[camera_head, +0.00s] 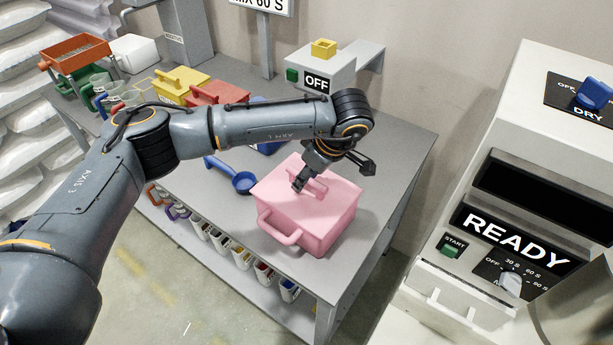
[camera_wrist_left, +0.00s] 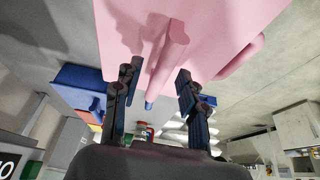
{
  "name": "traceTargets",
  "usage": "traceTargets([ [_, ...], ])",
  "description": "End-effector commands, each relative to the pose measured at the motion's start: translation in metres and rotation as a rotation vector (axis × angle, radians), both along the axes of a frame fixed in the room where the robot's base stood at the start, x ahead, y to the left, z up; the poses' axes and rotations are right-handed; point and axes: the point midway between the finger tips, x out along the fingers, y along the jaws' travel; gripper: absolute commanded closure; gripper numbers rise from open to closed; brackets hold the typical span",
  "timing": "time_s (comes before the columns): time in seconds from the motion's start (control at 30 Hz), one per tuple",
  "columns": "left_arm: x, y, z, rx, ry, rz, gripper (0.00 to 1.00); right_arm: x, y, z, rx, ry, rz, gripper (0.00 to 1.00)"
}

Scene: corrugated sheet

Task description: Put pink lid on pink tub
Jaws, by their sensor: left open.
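The pink tub (camera_head: 325,238) stands on the grey table near its front right corner, with a side handle facing front. The pink lid (camera_head: 335,202) lies over the tub's top and looks flat and in line with the rim. My left gripper (camera_head: 333,176) is just above the lid, its fingers spread to either side of the lid's bar handle. In the left wrist view the open fingers (camera_wrist_left: 158,76) flank the lid's handle (camera_wrist_left: 170,52), with space visible on both sides. Whether a fingertip touches the lid is unclear. My right gripper is not in view.
A blue scoop (camera_head: 233,177) lies left of the tub. Yellow (camera_head: 181,85) and red (camera_head: 219,93) lidded tubs stand behind my arm, and a blue one is partly hidden. A machine marked OFF (camera_head: 318,72) stands behind, and a white READY machine (camera_head: 520,190) at right.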

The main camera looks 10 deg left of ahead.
Motion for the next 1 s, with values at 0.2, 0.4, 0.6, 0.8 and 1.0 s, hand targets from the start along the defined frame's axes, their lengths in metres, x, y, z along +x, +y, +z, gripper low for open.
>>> traceTargets([
  [0.2, -0.006, -0.016, 0.041, -0.001, -0.005, -0.003, 0.59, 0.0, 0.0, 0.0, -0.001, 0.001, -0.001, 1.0],
  [0.4, -0.013, -0.03, 0.078, -0.001, -0.004, -0.004, 0.59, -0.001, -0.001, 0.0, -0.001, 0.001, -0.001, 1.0],
  [0.6, -0.017, -0.037, 0.099, -0.001, -0.002, -0.001, 0.59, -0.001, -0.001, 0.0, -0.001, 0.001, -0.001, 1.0],
  [0.8, -0.018, -0.039, 0.104, -0.001, 0.0, 0.0, 0.59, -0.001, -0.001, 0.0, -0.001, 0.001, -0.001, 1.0],
  [1.0, -0.018, -0.039, 0.103, -0.001, 0.0, 0.0, 0.59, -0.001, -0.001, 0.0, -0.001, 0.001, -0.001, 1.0],
])
